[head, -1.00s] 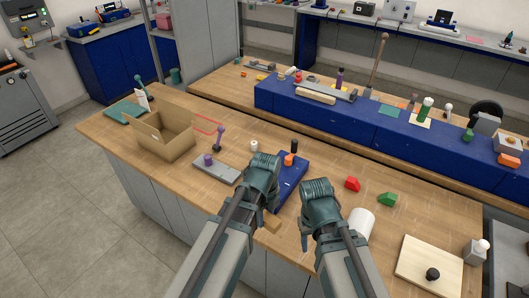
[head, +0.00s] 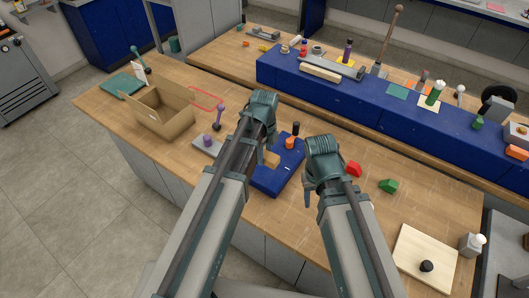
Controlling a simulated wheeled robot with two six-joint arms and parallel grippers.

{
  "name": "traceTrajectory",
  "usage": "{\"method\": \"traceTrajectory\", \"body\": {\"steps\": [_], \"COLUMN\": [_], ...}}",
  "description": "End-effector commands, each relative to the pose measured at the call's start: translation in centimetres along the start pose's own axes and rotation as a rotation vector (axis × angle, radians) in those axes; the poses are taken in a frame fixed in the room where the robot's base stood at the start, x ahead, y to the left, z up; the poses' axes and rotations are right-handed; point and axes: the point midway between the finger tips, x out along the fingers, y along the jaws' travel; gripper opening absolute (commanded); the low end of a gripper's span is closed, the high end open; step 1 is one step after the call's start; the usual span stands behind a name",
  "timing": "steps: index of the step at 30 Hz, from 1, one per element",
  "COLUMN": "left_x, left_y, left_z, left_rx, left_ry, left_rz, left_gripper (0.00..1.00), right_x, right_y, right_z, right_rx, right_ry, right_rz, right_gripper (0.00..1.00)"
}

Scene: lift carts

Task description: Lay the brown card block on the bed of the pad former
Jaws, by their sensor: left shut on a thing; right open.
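The brown card block (head: 271,159) is a small tan block under my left gripper (head: 267,147), which is shut on it. It shows over the left part of a blue flat base (head: 272,184) with an orange knob and a black knob. I cannot tell whether it touches the base. Left of it, partly behind my arm, is a grey plate (head: 203,147) with a purple knob and a purple-handled lever. I cannot tell by looks which of these is the pad former. My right gripper (head: 310,192) is open and empty, right of the blue base.
An open cardboard box (head: 163,115) and a red outline (head: 207,99) are on the left of the wooden bench. A red block (head: 353,169), a green block (head: 388,186) and a pale board (head: 425,259) lie to the right. A long blue riser (head: 390,107) stands behind.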

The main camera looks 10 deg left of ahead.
Motion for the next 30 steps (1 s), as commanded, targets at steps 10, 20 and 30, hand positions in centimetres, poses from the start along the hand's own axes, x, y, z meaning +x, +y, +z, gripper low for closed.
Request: {"method": "traceTrajectory", "body": {"steps": [10, 20, 30], "left_x": [2.5, 6.2, 7.8], "left_y": [0.0, 0.0, 0.0], "left_z": [0.0, 0.0, 0.0], "left_rx": [0.0, 0.0, 0.0], "left_ry": [0.0, 0.0, 0.0], "left_rz": [0.0, 0.0, 0.0], "left_gripper": [0.0, 0.0, 0.0], "right_x": [2.4, 6.2, 7.8], "right_y": [-0.2, -0.6, -0.7], "right_z": [-0.1, -0.4, -0.5], "right_rx": [0.001, 0.002, 0.002], "right_ry": [0.0, 0.0, 0.0], "right_rz": [0.0, 0.0, 0.0], "right_gripper": [0.5, 0.5, 0.5]}}
